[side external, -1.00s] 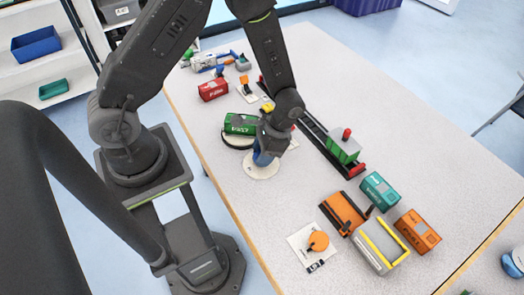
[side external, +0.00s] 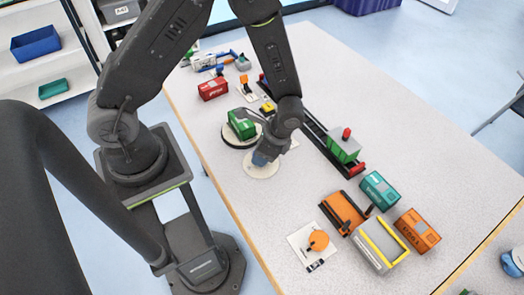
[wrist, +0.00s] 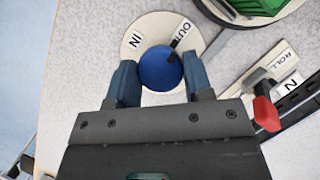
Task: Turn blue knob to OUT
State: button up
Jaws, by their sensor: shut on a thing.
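The blue knob (wrist: 160,68) sits on a round cream plate (wrist: 205,34) with IN and OUT labels. Its black pointer (wrist: 176,42) points at the OUT label (wrist: 183,29); the IN label (wrist: 134,40) is to the left. My gripper (wrist: 160,80) is shut on the knob, one blue finger on each side. In the side external view, my gripper (side external: 266,154) comes down over the knob and mostly hides it, and the plate (side external: 260,172) shows below.
A green container (side external: 242,124) stands on a dark-edged turntable just behind the knob. A rail with a green wagon (side external: 343,146) runs to the right. An orange knob (side external: 318,240) on a white plate and several containers are at the front right.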

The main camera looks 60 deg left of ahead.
jog(key=o, duration=0.9)
jog(key=v, duration=1.4)
jog(key=shift+f, duration=0.1)
jog(key=s+a+r+n+t+h, duration=0.1)
jog(key=s+r+n+t, duration=0.2)
jog(key=r, duration=0.3)
jog(key=s+a+r+n+t+h, duration=0.1)
jog(key=s+r+n+t, duration=0.1)
jog(key=s+r, duration=0.3)
jog(key=s+a+r+n+t+h, duration=0.1)
jog(key=s+a+r+n+t, duration=0.1)
jog(key=r, duration=0.5)
jog(key=shift+s+a+n+t, duration=0.1)
jog(key=shift+s+n+t, duration=0.7)
jog(key=shift+s+n, duration=0.25)
